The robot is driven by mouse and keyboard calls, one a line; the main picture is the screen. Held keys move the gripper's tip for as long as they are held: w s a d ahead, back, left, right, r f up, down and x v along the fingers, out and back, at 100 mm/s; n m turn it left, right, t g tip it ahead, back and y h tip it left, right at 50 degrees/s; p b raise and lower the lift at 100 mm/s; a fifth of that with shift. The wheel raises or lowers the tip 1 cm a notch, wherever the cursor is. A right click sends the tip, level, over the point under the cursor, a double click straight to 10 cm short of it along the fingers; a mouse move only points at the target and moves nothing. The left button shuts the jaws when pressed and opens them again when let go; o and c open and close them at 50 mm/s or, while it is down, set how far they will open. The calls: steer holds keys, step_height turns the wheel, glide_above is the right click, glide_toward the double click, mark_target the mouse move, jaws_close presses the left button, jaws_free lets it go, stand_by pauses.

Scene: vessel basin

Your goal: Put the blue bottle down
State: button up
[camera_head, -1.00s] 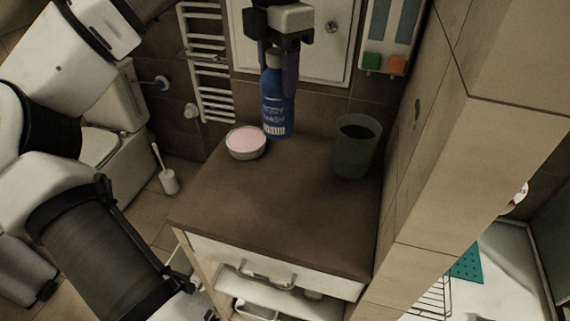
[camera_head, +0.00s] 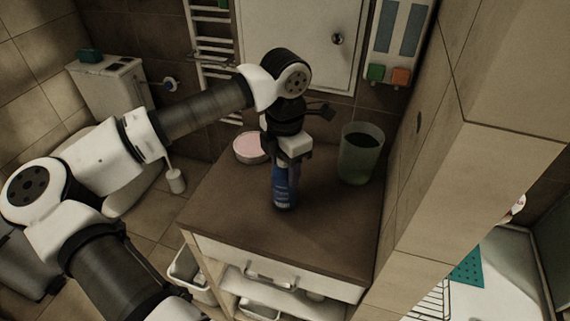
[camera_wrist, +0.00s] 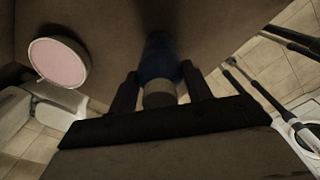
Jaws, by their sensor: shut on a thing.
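The blue bottle (camera_head: 284,188) is upright on or just above the brown cabinet top (camera_head: 235,205), near its middle; I cannot tell whether its base touches. My gripper (camera_head: 284,164) is above it and shut on its upper part, hiding the cap in the head view. In the wrist view the bottle (camera_wrist: 159,62) shows dark blue with a pale cap, between the two dark fingers of my gripper (camera_wrist: 158,88).
A round dish with a pink top (camera_head: 250,148) stands at the back left of the cabinet top. A greenish cup (camera_head: 360,155) stands at the back right. A tiled wall (camera_head: 425,150) bounds the right side. The front of the top is clear.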

steer(key=shift+f, duration=0.35)
steer(key=shift+f, duration=0.15)
steer(key=o, duration=1.4)
step_height(320, 180, up, 12)
steer(key=shift+r+b, duration=0.2)
steer(key=shift+b, duration=0.85)
